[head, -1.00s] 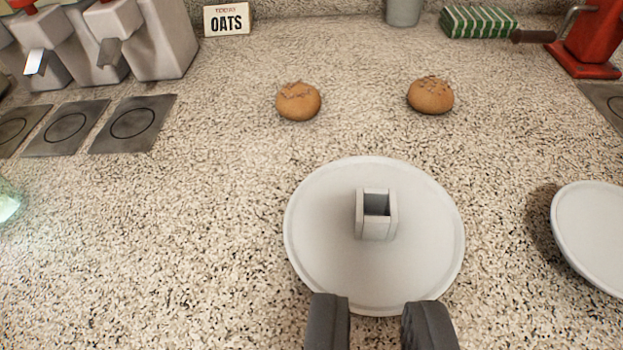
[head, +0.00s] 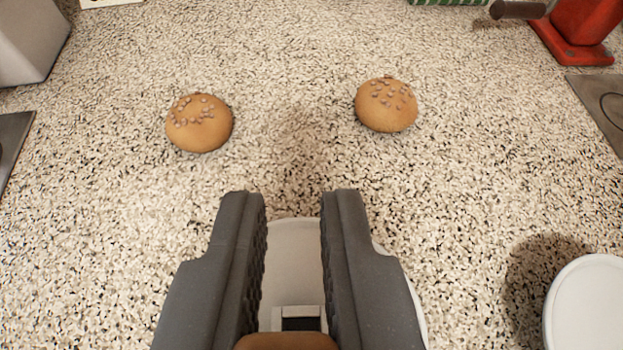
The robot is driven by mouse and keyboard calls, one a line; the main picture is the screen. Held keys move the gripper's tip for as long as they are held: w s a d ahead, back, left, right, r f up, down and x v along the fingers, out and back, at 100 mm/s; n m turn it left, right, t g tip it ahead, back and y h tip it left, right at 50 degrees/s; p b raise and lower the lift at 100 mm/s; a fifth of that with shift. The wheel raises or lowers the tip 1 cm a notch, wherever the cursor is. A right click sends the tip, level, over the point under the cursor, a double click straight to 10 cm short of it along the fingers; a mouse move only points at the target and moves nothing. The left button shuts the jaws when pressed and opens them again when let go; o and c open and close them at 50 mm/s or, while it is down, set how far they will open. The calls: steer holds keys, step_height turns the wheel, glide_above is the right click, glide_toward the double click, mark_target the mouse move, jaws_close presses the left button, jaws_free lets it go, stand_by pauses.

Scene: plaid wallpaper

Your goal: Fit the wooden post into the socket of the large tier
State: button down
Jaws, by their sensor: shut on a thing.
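My gripper (head: 293,205) reaches up from the bottom of the head view, its two dark fingers apart with a gap between them. A rounded brown piece, which looks like the wooden post (head: 286,342), sits between the fingers at the bottom edge, and my gripper is shut on it. The large tier (head: 291,250) is a pale round plate below the gripper, largely hidden by the fingers. Its raised square socket (head: 299,320) shows between the fingers, just past the post in the picture. I cannot tell whether post and socket touch.
Two brown buns, one at the left (head: 199,123) and one at the right (head: 386,105), lie beyond the gripper. Another white plate (head: 590,308) is at the lower right. A red device (head: 575,35) stands at the upper right. The speckled counter between them is clear.

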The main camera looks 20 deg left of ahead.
steer(key=shift+w+f+b, duration=0.15)
steer(key=shift+f+b, duration=0.1)
steer(key=shift+f, duration=0.7)
steer(key=shift+w+f+b, duration=0.15)
steer(key=shift+f+b, duration=0.05)
steer(key=shift+f, duration=0.75)
steer(key=c, duration=1.8)
jaws_free()
steer(key=o, duration=0.4)
steer(key=shift+w+a+f, duration=0.15)
steer(key=shift+f, duration=0.05)
steer(key=shift+r, duration=0.2)
steer(key=shift+r, duration=0.1)
